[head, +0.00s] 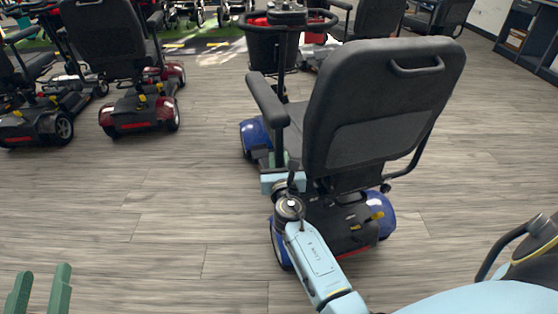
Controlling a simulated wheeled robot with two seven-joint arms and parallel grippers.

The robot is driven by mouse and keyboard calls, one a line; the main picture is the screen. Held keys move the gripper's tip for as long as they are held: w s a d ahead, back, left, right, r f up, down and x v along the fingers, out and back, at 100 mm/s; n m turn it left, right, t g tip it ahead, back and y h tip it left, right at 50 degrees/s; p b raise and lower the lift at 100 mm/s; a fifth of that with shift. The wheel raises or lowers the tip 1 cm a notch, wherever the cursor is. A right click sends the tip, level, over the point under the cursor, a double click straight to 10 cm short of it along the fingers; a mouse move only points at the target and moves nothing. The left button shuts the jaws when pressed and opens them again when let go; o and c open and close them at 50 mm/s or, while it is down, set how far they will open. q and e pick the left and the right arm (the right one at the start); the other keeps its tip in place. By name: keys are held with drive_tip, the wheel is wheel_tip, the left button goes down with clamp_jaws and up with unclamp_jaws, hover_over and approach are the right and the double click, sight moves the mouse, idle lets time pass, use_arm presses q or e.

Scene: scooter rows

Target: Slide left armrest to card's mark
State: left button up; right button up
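The blue scooter has a black seat with a tall backrest (378,110), seen from behind. Its left armrest (266,98) is a dark padded bar on the left side of the seat, pointing forward. My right gripper (279,150) is at the left of the seat, just below the rear end of this armrest. Its green fingers are partly hidden, so I cannot tell whether they touch or hold anything. My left gripper (40,290) is at the bottom left corner with its two green fingers apart and nothing between them. I cannot make out a card or its mark.
The scooter's blue rear body (375,215) and wheels are close to my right arm. A dark shelf unit (528,38) is at the far right. The wood floor at left is clear.

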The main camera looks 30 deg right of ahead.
clamp_jaws()
drive_tip(key=shift+a, duration=0.1)
drive_tip(key=shift+w+a, duration=0.25)
drive_tip(key=shift+a, duration=0.75)
drive_tip(key=shift+o, duration=2.2)
unclamp_jaws()
drive_tip(key=shift+d, duration=0.1)
drive_tip(key=shift+s, duration=0.1)
